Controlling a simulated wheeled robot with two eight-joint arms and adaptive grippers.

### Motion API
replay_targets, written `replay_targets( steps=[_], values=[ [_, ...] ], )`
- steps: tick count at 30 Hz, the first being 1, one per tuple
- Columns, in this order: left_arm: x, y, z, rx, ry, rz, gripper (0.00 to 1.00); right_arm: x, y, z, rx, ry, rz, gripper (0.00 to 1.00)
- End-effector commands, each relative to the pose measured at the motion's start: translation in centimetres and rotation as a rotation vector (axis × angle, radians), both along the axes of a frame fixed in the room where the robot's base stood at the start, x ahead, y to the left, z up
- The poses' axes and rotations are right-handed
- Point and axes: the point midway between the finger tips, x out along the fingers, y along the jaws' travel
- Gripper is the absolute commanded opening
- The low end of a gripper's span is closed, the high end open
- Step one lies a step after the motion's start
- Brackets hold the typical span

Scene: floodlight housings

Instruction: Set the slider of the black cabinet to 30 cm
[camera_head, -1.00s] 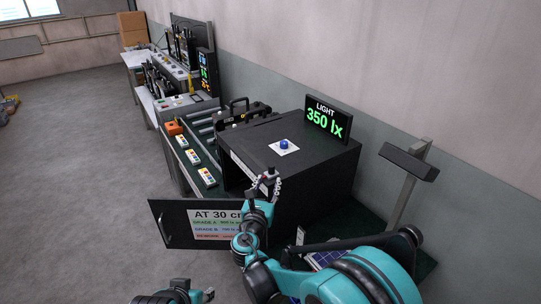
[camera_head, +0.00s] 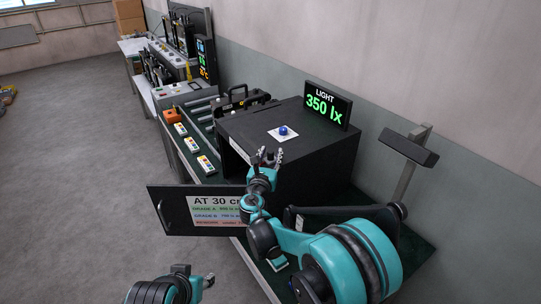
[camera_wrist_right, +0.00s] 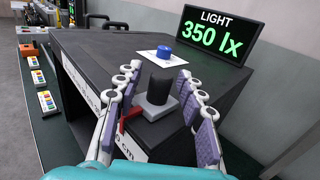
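The black cabinet (camera_head: 310,165) has its door (camera_head: 172,211) swung open, with an "AT 30 cm" sign on it. In the right wrist view, the slider's black knob (camera_wrist_right: 161,86) stands on a grey block with a red pointer (camera_wrist_right: 130,117), over a white scale strip (camera_wrist_right: 84,84). My right gripper (camera_wrist_right: 157,72) is open, its fingers on either side of the knob with gaps visible. In the head view, the right gripper (camera_head: 268,157) is at the cabinet's front top edge. My left gripper (camera_head: 195,281) is low in the head view, away from the cabinet.
A lit display (camera_head: 328,104) on the cabinet reads 350 lx. A blue button (camera_head: 283,130) sits on the cabinet top. Colour-marked boxes (camera_head: 191,144) line the bench to the left. A lamp-like stand (camera_head: 408,150) rises at right.

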Motion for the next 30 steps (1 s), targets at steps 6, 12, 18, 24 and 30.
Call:
replay_targets(
  steps=[6, 12, 18, 24, 30],
  values=[
    [0.0, 0.0, 0.0, 0.000, 0.000, 0.000, 0.40, 0.0, 0.0, 0.0, 0.000, 0.000, 0.000, 0.00],
    [0.0, 0.0, 0.0, 0.000, 0.000, 0.000, 0.40, 0.0, 0.0, 0.0, 0.000, 0.000, 0.000, 0.00],
    [0.0, 0.0, -0.1, 0.000, 0.000, 0.000, 0.40, 2.4, 1.6, 0.0, 0.000, 0.000, 0.002, 0.00],
    [0.0, 0.0, 0.0, 0.000, 0.000, 0.000, 0.40, 6.4, 4.3, 0.0, 0.000, 0.000, 0.001, 0.00],
    [0.0, 0.0, 0.0, 0.000, 0.000, 0.000, 0.40, 8.3, 5.5, 0.0, 0.000, 0.000, 0.000, 0.00]
  ],
)
